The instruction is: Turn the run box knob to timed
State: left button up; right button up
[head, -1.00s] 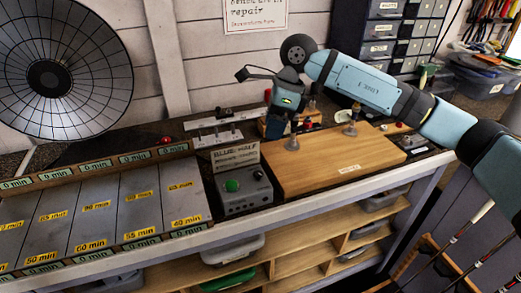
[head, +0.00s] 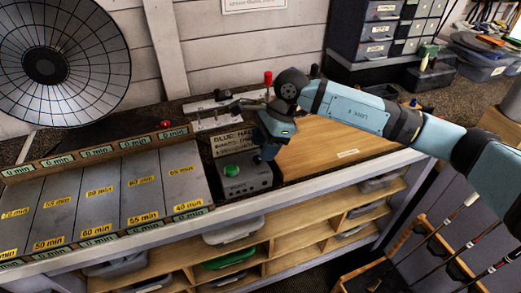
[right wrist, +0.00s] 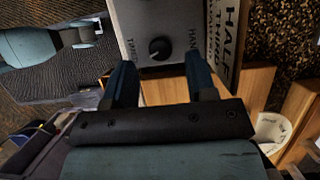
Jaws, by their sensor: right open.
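The run box (head: 240,184) is a grey box with a green button (head: 232,171), at the bench's front edge. In the right wrist view its black round knob (right wrist: 160,49) sits between the words TIMED on the left and HAND on the right. I cannot tell clearly which word it points to. My right gripper (head: 266,153) is over the box's right part and hides the knob in the head view. In the right wrist view the right gripper (right wrist: 160,62) is open and empty, its fingers spread either side of the knob. A teal arm part, possibly my left, shows at left there.
A lettered sign (head: 232,140) stands right behind the box. A wooden board (head: 325,150) lies to its right. Sloped trays with minute labels (head: 100,205) lie to its left. A white rack (head: 215,122) stands behind.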

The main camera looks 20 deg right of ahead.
jog(key=shift+x, duration=1.2)
jog(key=c, duration=0.9)
jog(key=shift+s+f+m+t+b, duration=0.15)
jog(key=shift+m+t+b, duration=0.25)
jog(key=shift+m+b, duration=0.5)
jog(key=m+t+b, duration=0.1)
jog(key=m, duration=0.1)
jog(key=shift+m, duration=0.3)
jog(key=shift+r+m, duration=0.2)
jog(key=shift+m, duration=0.1)
jog(key=o, duration=0.9)
pick_arm(q)
notch_tip(320, 180, down, 2)
jog(key=shift+w+d, duration=0.1)
jog(key=shift+d, duration=0.05)
pick_arm(e)
jog(key=shift+r, duration=0.1)
